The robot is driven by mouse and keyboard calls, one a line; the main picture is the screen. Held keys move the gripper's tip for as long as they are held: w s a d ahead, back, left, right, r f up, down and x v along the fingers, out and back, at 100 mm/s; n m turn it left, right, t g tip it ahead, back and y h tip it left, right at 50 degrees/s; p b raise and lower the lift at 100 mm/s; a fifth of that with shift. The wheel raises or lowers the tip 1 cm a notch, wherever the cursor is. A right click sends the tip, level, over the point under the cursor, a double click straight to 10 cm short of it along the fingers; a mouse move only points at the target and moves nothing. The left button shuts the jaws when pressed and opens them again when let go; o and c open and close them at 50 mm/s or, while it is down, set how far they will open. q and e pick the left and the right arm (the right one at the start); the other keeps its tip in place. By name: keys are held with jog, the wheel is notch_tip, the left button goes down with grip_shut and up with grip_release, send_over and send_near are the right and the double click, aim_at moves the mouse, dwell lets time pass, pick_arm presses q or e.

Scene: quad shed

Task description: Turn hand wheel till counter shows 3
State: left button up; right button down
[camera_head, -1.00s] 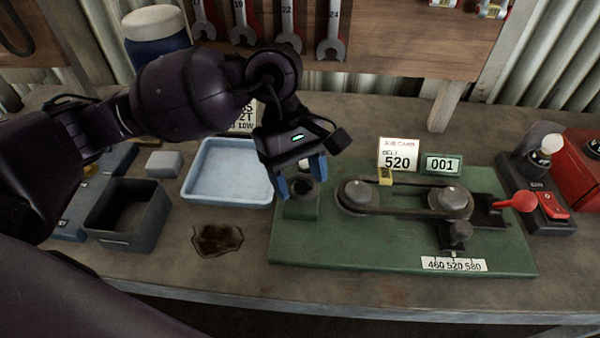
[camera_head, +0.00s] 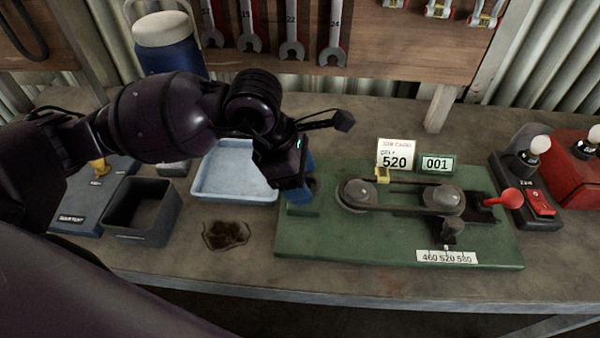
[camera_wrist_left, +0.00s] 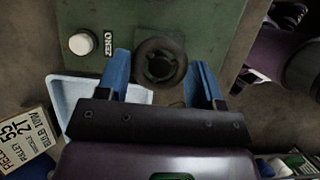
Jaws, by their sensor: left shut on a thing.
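The dark round hand wheel (camera_wrist_left: 160,62) sits at the left end of the green base plate (camera_head: 400,240). In the left wrist view it lies between the two blue fingers of my left gripper (camera_wrist_left: 164,76). In the head view my left gripper (camera_head: 301,187) is over the wheel and hides most of it. The gripper is shut on the wheel. The counter (camera_head: 436,164) behind the belt reads 001. My right gripper is in neither view.
A belt (camera_head: 400,208) runs over two pulleys beside the wheel. A white button (camera_wrist_left: 81,44) marked ZERO is near the wheel. A job card (camera_head: 395,155) reads 520. A blue tray (camera_head: 225,185), a dark bin (camera_head: 140,238) and a red-handled lever (camera_head: 510,196) stand around.

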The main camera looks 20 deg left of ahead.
pick_arm(q)
jog(key=shift+r+n+t+p, duration=0.1)
jog(key=shift+n+t+p, duration=0.3)
jog(key=shift+n, duration=0.7)
jog(key=shift+s+n+t+y, duration=0.1)
jog(key=shift+n+t+y, duration=0.2)
jog(key=shift+n, duration=0.3)
jog(key=o, duration=0.9)
